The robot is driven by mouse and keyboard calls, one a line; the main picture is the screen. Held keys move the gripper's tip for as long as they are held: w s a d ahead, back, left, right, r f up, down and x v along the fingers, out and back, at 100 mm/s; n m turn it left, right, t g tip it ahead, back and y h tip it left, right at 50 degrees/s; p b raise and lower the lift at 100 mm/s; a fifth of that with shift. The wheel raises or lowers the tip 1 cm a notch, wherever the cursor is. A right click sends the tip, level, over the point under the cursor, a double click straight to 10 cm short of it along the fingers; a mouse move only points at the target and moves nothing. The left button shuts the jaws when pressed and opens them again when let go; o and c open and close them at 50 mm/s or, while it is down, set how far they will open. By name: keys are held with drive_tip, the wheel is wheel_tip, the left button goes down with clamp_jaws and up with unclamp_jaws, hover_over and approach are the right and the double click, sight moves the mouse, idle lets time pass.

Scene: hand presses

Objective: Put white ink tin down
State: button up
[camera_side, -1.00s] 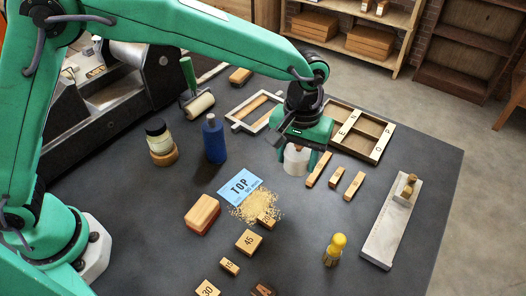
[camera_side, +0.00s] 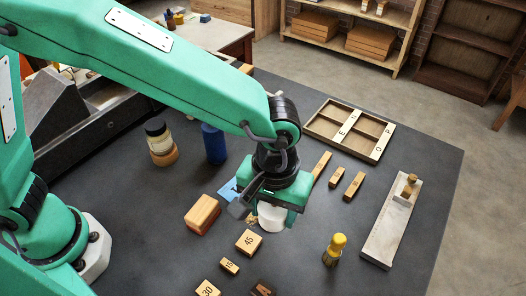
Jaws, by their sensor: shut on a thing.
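The white ink tin (camera_side: 271,219) is a small white cylinder, held upright in my gripper (camera_side: 269,212). The jaws are shut on it, and the gripper covers its top. I cannot tell whether its bottom touches the table. The tin is just right of the blue card (camera_side: 229,190), most of which the gripper hides. The sawdust pile by the card is almost wholly hidden too. The wooden block marked 45 (camera_side: 249,242) lies just in front and to the left of the tin.
A red-brown block (camera_side: 202,214) is at left, beyond it a blue bottle (camera_side: 214,143) and a stacked jar (camera_side: 160,142). A yellow-handled tool (camera_side: 335,249) stands at right. A wooden tray (camera_side: 349,130) is behind. The dark table (camera_side: 310,222) is clear right of the tin.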

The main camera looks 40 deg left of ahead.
drive_tip(key=w+a+f, duration=0.1)
drive_tip(key=w+f, duration=0.1)
drive_tip(key=w, duration=0.1)
drive_tip(key=w+a+f, duration=0.1)
drive_tip(key=w+f, duration=0.1)
drive_tip(key=w, duration=0.1)
drive_tip(key=w+a+f, duration=0.2)
drive_tip(key=w, duration=0.2)
drive_tip(key=shift+w+f, duration=0.1)
drive_tip(key=shift+f, duration=2.2)
drive_tip(key=shift+f, duration=0.15)
drive_tip(key=o, duration=1.1)
drive_tip(key=shift+o, duration=0.2)
wheel_tip(320, 180, up, 12)
drive_tip(key=shift+r, duration=0.2)
drive_tip(key=shift+a, duration=0.1)
